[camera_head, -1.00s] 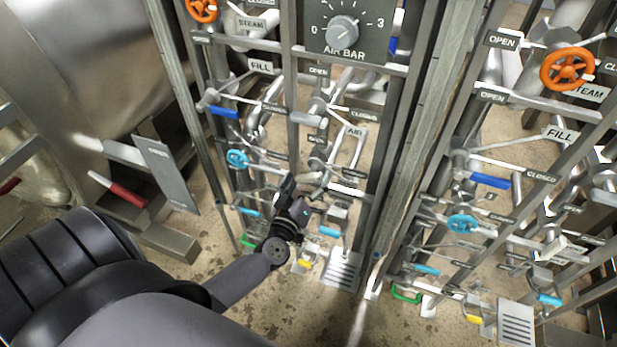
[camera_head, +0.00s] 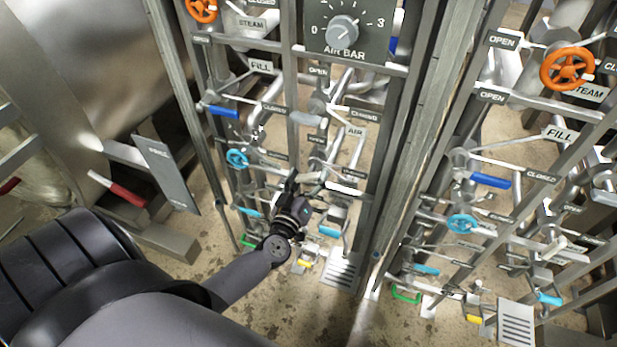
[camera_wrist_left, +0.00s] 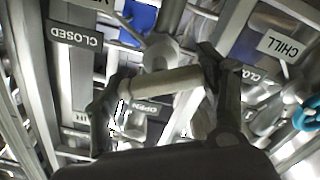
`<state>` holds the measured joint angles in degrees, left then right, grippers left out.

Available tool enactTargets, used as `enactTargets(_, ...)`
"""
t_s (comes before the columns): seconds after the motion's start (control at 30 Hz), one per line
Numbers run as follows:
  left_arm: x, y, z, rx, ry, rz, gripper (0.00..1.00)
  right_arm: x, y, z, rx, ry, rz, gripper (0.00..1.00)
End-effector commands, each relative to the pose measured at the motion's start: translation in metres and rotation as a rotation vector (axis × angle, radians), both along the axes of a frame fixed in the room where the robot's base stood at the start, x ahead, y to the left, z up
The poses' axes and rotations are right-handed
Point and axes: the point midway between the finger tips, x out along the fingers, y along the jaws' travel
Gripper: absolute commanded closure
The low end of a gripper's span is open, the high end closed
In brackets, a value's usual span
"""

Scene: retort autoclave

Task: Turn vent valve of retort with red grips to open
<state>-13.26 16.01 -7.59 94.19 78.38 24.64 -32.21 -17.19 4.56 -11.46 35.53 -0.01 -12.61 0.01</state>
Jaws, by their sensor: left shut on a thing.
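My left gripper (camera_head: 306,192) reaches in among the valves on the left-hand pipe panel. In the left wrist view its two fingers (camera_wrist_left: 163,98) are on either side of a pale, rod-like valve handle (camera_wrist_left: 165,83) and shut on it. Behind the handle are an upside-down OPEN label (camera_wrist_left: 150,109) and a CLOSED label (camera_wrist_left: 75,38). In the head view the gripper hides most of this handle. A red grip (camera_head: 120,193) shows on the retort (camera_head: 85,75) at the left. My right gripper is out of view.
An AIR BAR dial (camera_head: 342,30) sits above on the panel. Blue levers (camera_head: 223,111) and a light-blue handwheel (camera_head: 237,159) are close by. A metal post (camera_head: 424,130) separates a second, similar panel with an orange handwheel (camera_head: 567,69). Pipes and rails leave little room around the gripper.

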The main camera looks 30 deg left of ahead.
Motion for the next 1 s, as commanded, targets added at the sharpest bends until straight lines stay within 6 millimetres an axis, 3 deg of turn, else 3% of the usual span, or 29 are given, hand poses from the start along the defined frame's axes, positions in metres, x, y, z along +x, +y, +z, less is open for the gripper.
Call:
enactTargets(0.47, -0.0003, 0.0, -0.0001, -0.072, -0.016, 0.002, 0.62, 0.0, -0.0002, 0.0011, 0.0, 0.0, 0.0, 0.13)
enactTargets(1.0, -0.0002, 0.0001, -0.0008, -0.512, -0.123, 0.001, 0.62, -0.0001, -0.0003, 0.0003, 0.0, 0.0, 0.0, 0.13)
